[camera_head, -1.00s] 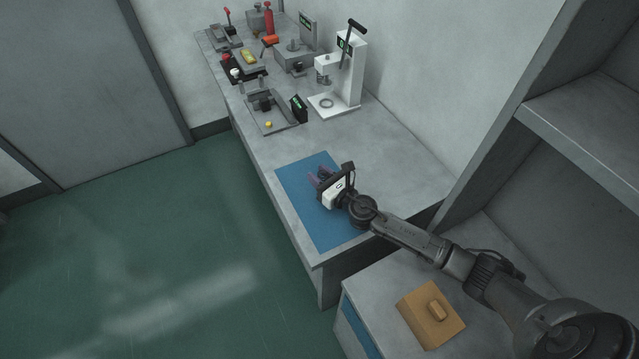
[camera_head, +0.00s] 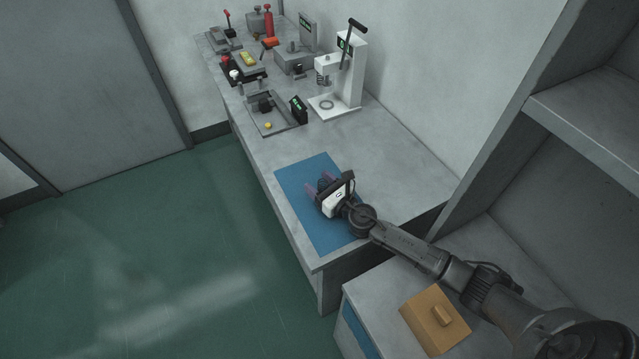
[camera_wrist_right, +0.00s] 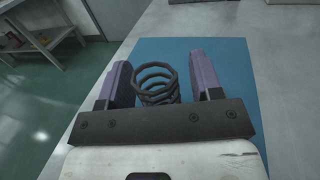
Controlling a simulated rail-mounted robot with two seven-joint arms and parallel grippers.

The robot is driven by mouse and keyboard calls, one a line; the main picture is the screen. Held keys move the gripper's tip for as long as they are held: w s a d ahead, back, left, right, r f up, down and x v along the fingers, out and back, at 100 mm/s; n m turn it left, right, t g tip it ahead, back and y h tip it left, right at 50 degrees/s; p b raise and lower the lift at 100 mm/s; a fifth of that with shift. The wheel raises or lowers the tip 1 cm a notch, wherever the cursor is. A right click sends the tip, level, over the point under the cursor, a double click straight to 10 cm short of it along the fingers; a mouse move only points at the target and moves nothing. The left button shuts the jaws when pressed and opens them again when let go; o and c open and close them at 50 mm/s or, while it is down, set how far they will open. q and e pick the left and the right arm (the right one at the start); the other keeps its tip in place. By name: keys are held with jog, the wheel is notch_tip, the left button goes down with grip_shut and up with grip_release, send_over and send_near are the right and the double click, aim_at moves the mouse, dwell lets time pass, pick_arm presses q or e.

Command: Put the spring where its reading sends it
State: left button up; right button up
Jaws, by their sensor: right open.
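The spring (camera_wrist_right: 157,82) is a dark wire coil. In the right wrist view it stands on the blue mat (camera_wrist_right: 225,50), between the two purple fingers of my right gripper (camera_wrist_right: 160,78). A gap shows between the spring and the right finger; the left finger is close beside it. In the head view my right gripper (camera_head: 316,190) is low over the blue mat (camera_head: 304,172), and its body mostly hides the spring there. The right gripper is open. My left gripper is not in view.
A white lever press (camera_head: 348,75) with a small display stands against the wall. A grey fixture (camera_head: 268,118) with a black display (camera_head: 298,108) is nearer. Several tools crowd the bench's far end. A tan block (camera_head: 431,322) lies on the lower surface. Bare bench (camera_head: 375,150) lies beyond the mat.

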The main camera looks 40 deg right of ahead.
jog(key=shift+r, duration=0.1)
jog(key=shift+s+r+p, duration=0.1)
jog(key=shift+r+p, duration=0.05)
jog(key=shift+p, duration=0.15)
jog(key=s, duration=0.4)
jog(key=shift+s+d, duration=0.1)
jog(key=shift+d, duration=0.05)
jog(key=shift+s, duration=0.55)
